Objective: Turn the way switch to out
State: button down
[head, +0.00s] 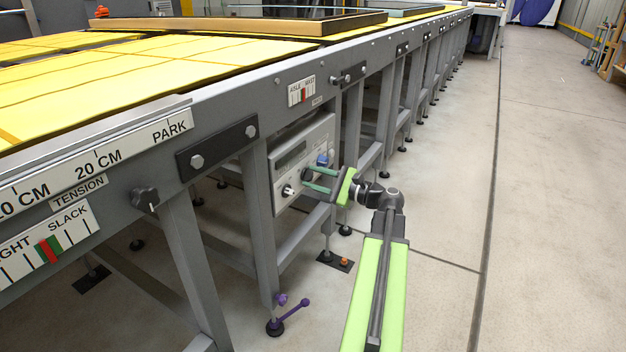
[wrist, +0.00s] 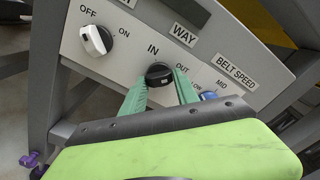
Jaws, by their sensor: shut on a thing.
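The way switch (wrist: 158,71) is a small black knob on a light grey control panel (head: 297,148). The wrist view shows it between the IN and OUT labels, under the WAY plate (wrist: 183,35). My gripper (head: 304,179) reaches the panel from the right in the head view. Its green fingers sit on both sides of the knob in the wrist view (wrist: 160,83), shut on it. The knob's lower part is hidden by the fingers and gripper body. I cannot tell which label its pointer faces.
A white OFF/ON knob (wrist: 96,40) is left of the way switch. A blue belt speed knob (wrist: 208,95) is close to the right finger. Grey table legs (head: 258,225) flank the panel. The floor aisle (head: 540,200) on the right is clear.

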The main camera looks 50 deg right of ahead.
dwell(0.3)
jog(key=c, duration=1)
grip_release()
jog(key=shift+o, duration=0.2)
jog(key=v, duration=1.7)
jog(key=shift+s, duration=0.25)
